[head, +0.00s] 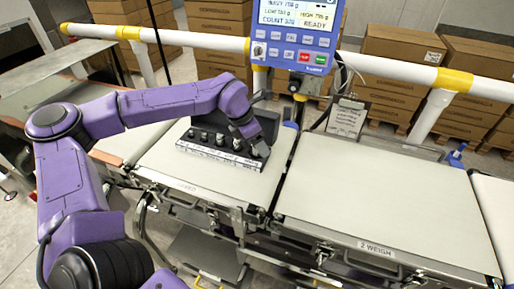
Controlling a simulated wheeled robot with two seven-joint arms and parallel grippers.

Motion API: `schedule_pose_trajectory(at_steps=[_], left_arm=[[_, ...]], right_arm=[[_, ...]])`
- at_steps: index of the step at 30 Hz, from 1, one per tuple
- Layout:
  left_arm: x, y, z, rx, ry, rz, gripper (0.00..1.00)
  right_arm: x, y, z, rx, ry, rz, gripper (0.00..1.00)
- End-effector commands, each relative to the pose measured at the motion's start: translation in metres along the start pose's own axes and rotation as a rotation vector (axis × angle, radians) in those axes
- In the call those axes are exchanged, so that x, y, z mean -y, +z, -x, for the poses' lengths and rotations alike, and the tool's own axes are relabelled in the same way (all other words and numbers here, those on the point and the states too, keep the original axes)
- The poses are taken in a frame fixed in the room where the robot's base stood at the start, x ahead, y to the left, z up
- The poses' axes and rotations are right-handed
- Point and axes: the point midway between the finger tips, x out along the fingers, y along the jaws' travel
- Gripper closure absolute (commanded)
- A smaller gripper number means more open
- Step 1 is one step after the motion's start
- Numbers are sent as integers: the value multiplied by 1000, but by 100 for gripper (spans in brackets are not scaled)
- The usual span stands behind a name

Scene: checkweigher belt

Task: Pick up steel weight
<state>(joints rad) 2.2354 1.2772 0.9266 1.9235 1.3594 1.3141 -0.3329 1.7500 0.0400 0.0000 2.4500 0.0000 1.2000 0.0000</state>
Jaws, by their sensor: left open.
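A dark weight rack (208,154) with a pale label strip stands on the left belt section. It holds several small steel weights (220,140) in a row, smaller at the left and larger at the right. My left gripper (256,140) is at the rack's right end, pointing down over the largest weight (260,149). The gripper and that weight overlap in the picture, and the fingers are small, so I cannot tell whether they touch it. The left gripper is open. My right gripper is not in view.
The weigh belt (385,195) to the right is bare. A blue control display (297,35) rises behind the belts, in front of a white rail (400,70) with yellow bands. Cardboard boxes (400,95) are stacked behind.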

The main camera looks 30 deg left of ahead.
Motion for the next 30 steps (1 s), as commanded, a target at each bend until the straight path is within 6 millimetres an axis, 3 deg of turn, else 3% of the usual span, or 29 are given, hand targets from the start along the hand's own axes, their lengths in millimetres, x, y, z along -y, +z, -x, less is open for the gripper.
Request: schedule_pose_trajectory(at_steps=[1, 7, 20, 24, 30], left_arm=[[0, 0, 0, 0, 0, 0, 34], [0, 0, 0, 0, 0, 0, 99], [0, 5, 11, 3, 3, -1, 100], [3, 14, 35, 6, 5, -3, 100], [44, 19, 86, 9, 7, -6, 100]], right_arm=[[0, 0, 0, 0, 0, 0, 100], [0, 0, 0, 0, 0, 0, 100], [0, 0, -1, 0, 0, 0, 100], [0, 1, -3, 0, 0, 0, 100], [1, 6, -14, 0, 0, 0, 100]])
